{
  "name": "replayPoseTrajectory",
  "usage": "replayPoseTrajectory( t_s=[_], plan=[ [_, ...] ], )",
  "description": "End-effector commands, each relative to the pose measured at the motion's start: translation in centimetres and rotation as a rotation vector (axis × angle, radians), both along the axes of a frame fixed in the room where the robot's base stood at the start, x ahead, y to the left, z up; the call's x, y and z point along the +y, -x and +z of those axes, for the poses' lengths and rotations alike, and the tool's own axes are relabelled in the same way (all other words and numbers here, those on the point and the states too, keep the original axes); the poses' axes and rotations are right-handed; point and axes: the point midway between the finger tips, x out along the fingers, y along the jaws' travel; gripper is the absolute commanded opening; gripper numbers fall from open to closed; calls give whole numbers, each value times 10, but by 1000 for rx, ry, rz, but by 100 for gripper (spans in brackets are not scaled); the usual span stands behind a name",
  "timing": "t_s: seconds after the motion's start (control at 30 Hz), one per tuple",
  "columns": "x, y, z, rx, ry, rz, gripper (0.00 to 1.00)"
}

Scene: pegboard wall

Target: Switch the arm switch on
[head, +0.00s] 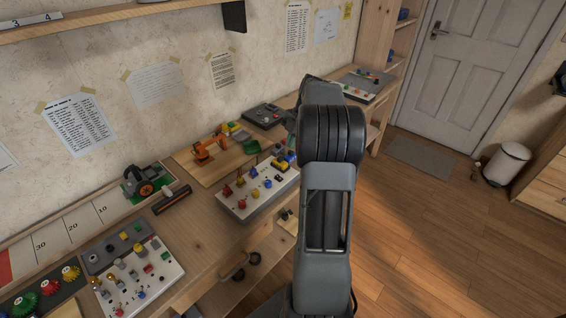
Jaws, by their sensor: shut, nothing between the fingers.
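A small orange toy arm (207,148) stands on a wooden board on the bench. In front of it is a white switch panel (233,205) with red, yellow and blue levers and knobs. Its right end is close to my arm in the picture. A second white panel (160,287) with several small switches lies at the lower left. Labels are too small to read, so I cannot tell which switch is the arm switch or how it is set. My arm's dark elbow and grey link fill the middle right; my gripper is hidden behind them.
Coloured gears (48,287) and a grey motor-like device (146,183) sit on the bench at left. Another panel (359,92) lies at the far end. A shelf (90,18) runs above. Open wooden floor (440,235) lies to the right, with a white bin (507,165) by the door.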

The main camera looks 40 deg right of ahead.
Motion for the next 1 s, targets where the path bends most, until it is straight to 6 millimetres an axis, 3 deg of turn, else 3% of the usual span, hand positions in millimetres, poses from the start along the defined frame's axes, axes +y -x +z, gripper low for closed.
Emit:
replayPoseTrajectory(
  t_s=[0.6, 1.0],
  plan=[
    [32, -10, -96, 3, -2, 1, 0],
    [33, -26, -126, 0, -1, -1, 0]
  ],
)
